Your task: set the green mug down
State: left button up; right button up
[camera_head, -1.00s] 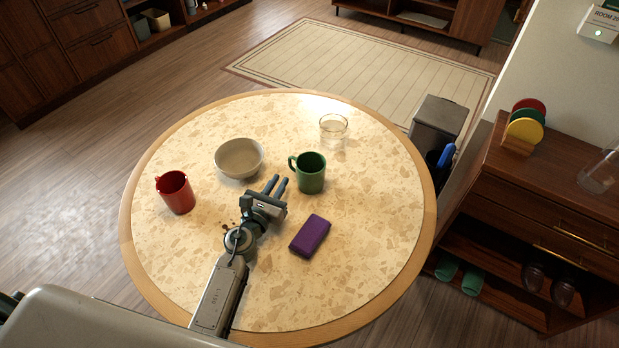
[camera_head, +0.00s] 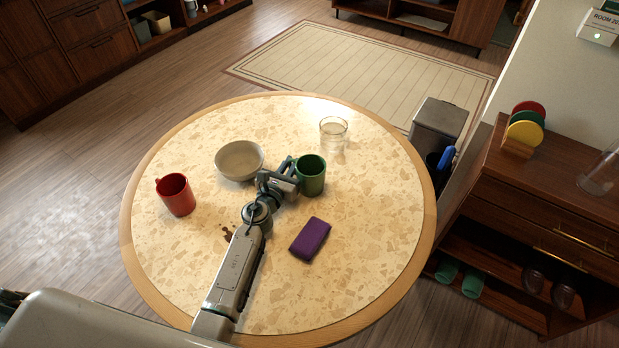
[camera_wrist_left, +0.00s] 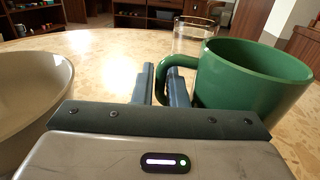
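The green mug (camera_head: 311,176) stands upright on the round table, its handle toward the left of the picture. My left gripper (camera_head: 289,165) is at the mug's handle side, low over the table. In the left wrist view the green mug (camera_wrist_left: 250,80) is at the right, and the fingers of my left gripper (camera_wrist_left: 160,85) are apart, one on either side of its handle. A small gap seems to show between handle and left finger. My right gripper is not in view.
The table's right side is clear.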

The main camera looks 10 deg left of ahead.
pick_arm(q)
grip_shut()
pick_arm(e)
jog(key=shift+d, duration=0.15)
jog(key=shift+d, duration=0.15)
pick_arm(q)
jog(key=shift+r, duration=0.1)
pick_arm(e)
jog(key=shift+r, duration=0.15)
